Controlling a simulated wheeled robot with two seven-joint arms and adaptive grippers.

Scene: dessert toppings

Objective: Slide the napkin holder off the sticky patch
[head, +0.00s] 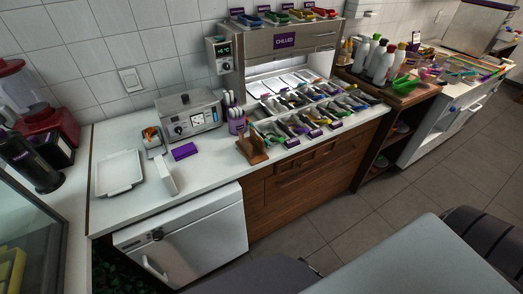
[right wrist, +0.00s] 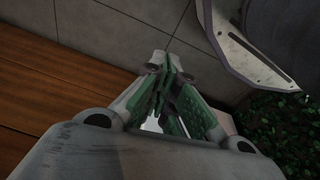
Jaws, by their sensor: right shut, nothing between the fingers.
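A brown wooden stand (head: 252,147) sits on the white counter near its front edge, just left of the topping trays; it may be the napkin holder. No sticky patch can be made out under either. My right gripper (right wrist: 164,72) shows only in the right wrist view. Its green-padded fingers are together and empty, over dark floor tiles and away from the counter top. My left gripper is in neither view.
The white counter (head: 211,164) has a grey appliance (head: 190,115), a purple block (head: 184,151), a white tray (head: 118,172) and a purple utensil cup (head: 236,122). Bare counter lies between the white piece and wooden stand. The right wrist view shows wooden boards (right wrist: 60,95) and foliage (right wrist: 265,125).

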